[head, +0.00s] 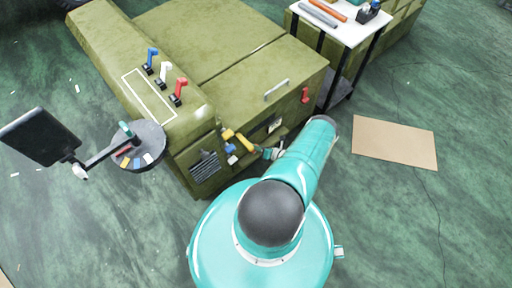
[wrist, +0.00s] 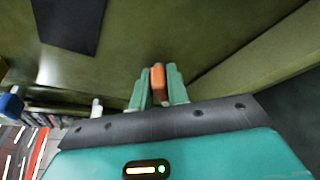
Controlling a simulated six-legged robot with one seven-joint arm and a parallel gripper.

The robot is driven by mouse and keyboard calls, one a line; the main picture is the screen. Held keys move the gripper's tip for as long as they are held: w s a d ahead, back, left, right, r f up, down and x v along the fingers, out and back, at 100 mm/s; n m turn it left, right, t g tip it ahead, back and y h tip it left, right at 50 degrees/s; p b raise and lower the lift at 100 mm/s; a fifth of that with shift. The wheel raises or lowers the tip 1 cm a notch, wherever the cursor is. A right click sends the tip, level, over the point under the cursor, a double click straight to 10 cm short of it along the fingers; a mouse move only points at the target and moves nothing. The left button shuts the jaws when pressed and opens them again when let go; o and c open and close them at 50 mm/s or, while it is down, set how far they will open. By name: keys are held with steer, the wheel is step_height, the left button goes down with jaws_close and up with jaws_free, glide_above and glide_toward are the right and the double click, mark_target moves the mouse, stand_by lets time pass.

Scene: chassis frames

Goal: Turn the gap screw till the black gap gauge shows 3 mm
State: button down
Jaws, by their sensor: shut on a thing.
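My gripper (wrist: 158,88) is at the front of the olive-green chassis, its two teal fingers shut on a small orange piece (wrist: 158,84). I take this piece for the gap screw, but its shaft is hidden. In the head view my gripper (head: 268,153) is small and partly hidden by my arm, beside yellow parts (head: 243,141) on the chassis front. A small white-and-black plate (head: 274,124) shows on the chassis front; I cannot tell if it is the gap gauge. No gauge reading is legible in either view.
Blue, white and red levers (head: 165,72) stand on the chassis top. A round grey tray (head: 139,146) and a dark screen (head: 40,137) are at the left. A white-topped table (head: 340,28) with tools stands behind at the right. A brown mat (head: 394,142) lies on the open floor.

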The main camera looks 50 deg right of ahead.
steer(key=shift+d+f+m+t+y, duration=0.15)
steer(key=shift+m+t+y, duration=0.25)
steer(key=shift+m, duration=0.6)
steer(key=c, duration=1.4)
jaws_free()
steer(key=shift+s, duration=0.1)
steer(key=v, duration=1.3)
steer(key=shift+s, duration=0.25)
steer(key=shift+s, duration=0.1)
